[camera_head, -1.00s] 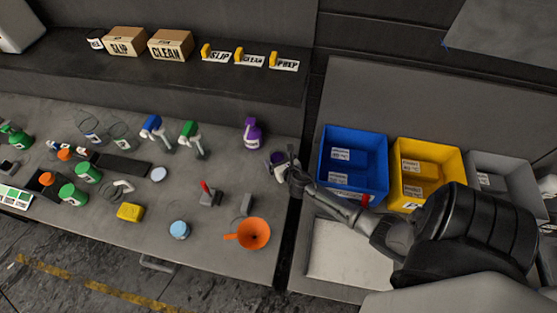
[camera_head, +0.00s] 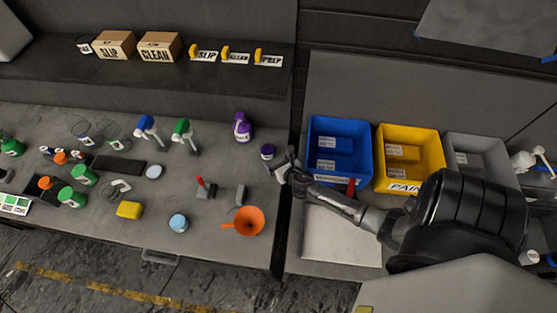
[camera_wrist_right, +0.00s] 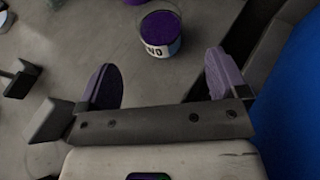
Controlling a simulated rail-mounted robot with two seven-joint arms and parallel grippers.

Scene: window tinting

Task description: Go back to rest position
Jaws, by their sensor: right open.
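My right gripper (camera_head: 285,168) is at the right edge of the workbench, close to a small container with purple contents (camera_head: 267,152). In the right wrist view the two purple-padded fingers (camera_wrist_right: 163,78) are spread apart with nothing between them. The container (camera_wrist_right: 160,35) stands upright on the bench beyond the fingertips, apart from them, its white label partly readable. My right arm comes in from the right, over the light panel in front of the bins. My left gripper is not in view.
A blue bin (camera_head: 367,135), a yellow bin (camera_head: 437,150) and a grey bin (camera_head: 505,178) stand to the right, behind my right arm. An orange funnel (camera_head: 249,221), a purple spray bottle (camera_head: 242,128) and a yellow sponge (camera_head: 129,210) are on the bench.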

